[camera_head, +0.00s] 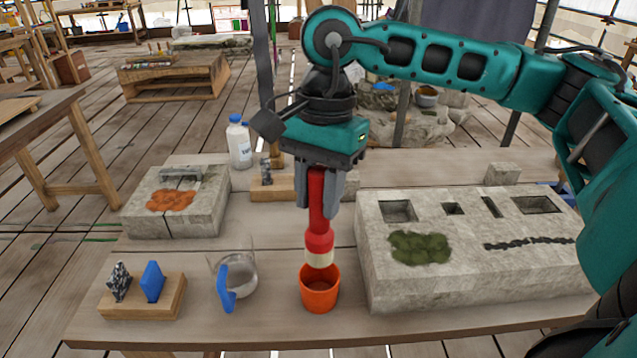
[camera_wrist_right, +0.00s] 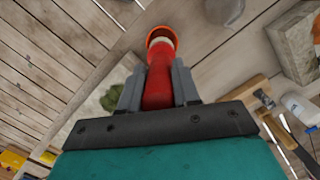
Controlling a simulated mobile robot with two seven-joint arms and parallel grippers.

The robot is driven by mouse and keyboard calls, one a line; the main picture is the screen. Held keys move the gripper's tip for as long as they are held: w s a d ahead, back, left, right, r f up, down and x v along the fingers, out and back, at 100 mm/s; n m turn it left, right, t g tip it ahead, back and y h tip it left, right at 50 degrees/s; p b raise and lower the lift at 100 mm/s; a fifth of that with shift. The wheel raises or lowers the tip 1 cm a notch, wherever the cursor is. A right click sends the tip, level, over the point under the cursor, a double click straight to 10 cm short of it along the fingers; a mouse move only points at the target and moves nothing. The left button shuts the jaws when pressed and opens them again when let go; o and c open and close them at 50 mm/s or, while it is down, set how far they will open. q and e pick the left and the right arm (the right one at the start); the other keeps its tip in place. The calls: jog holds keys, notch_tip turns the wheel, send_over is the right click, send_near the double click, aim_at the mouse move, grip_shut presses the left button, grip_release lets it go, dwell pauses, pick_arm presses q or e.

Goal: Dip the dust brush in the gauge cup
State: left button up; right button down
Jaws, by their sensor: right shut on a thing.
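The dust brush (camera_head: 319,215) has a red handle and a cream bristle end. My right gripper (camera_head: 320,196) is shut on its handle and holds it upright, bristles down. An orange cup (camera_head: 320,295) stands on the table right under the bristles. The bristle end overlaps the cup's mouth; I cannot tell whether it is inside or just above. In the right wrist view the brush (camera_wrist_right: 158,82) runs between the fingers to the orange cup (camera_wrist_right: 152,36). A clear cup with a blue handle (camera_head: 227,288) stands to the left. My left gripper is out of view.
A stone block with square recesses and a moss patch (camera_head: 470,275) stands close right of the orange cup. A wooden holder with two pieces (camera_head: 145,303) is at front left. A stone slab with an orange patch (camera_head: 200,212) and a white bottle (camera_head: 239,143) are behind.

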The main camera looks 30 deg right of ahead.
aim_at(319, 242)
notch_tip(319, 242, down, 8)
jog(key=b, duration=0.5)
jog(key=shift+r, duration=0.15)
jog(key=shift+f+b, duration=0.75)
jog(key=shift+b, duration=0.2)
jog(key=shift+f, duration=0.1)
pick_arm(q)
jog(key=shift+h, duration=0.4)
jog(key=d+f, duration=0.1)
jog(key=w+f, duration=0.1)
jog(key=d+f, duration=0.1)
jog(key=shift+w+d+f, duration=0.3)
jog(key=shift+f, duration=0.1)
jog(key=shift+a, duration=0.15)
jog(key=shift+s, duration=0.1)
